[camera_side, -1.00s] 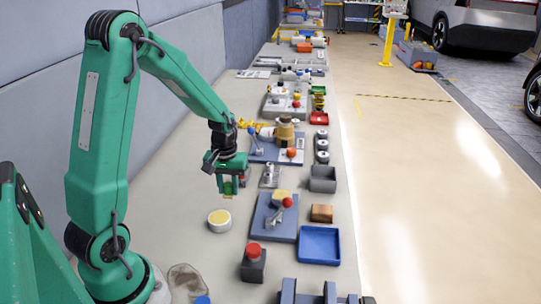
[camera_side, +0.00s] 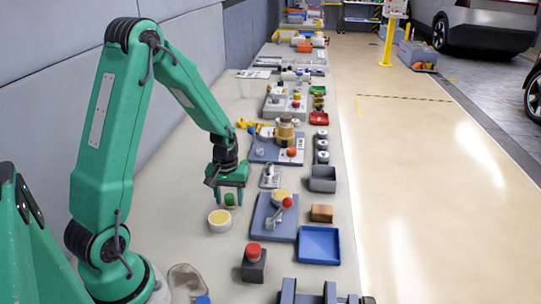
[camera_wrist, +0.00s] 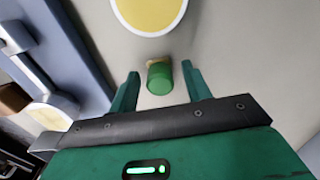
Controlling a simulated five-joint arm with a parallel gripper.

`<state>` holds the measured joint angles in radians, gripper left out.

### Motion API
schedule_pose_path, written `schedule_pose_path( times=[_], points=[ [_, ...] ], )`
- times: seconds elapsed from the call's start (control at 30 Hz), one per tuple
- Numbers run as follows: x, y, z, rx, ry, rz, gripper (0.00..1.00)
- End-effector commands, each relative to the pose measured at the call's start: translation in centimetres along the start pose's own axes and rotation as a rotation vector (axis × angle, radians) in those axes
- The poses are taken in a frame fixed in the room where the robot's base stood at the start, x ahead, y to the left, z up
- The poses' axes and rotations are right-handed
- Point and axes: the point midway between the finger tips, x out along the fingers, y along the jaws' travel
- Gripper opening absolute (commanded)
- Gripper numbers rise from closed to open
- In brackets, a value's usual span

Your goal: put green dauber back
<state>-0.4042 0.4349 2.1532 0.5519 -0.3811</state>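The green dauber (camera_side: 230,200) stands about upright, apparently on the bench just behind and right of a round white dish with a yellow top (camera_side: 219,220). In the wrist view the dauber (camera_wrist: 160,79) shows its green body and a tan tip at the far end. My gripper (camera_side: 228,203) is low around the dauber. In the wrist view my gripper (camera_wrist: 159,80) is open, with a gap between the dauber and each finger. The yellow-topped dish (camera_wrist: 150,12) lies beyond the fingertips. Whether the dauber's tip touches the bench is hard to see.
A blue-grey plate (camera_side: 265,222) with a red-knobbed lever stands right of the dauber. A red-topped button box (camera_side: 254,262) and a blue tray (camera_side: 319,245) are nearer the front. A grey bin (camera_side: 322,179) stands at right. The bench left of the dish is clear.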

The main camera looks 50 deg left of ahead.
Motion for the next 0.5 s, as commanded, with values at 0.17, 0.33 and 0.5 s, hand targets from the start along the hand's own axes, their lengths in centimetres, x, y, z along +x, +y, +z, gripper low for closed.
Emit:
schedule_pose_path(
  times=[0.17,0.33,0.5],
  points=[
    [-0.03,0.0,-0.01,0.0,0.0,0.0,0.48],
    [-0.13,0.01,-0.02,0.0,0.001,0.0,0.48],
    [-0.78,0.03,-0.07,0.0,0.003,0.001,0.48]
  ],
)
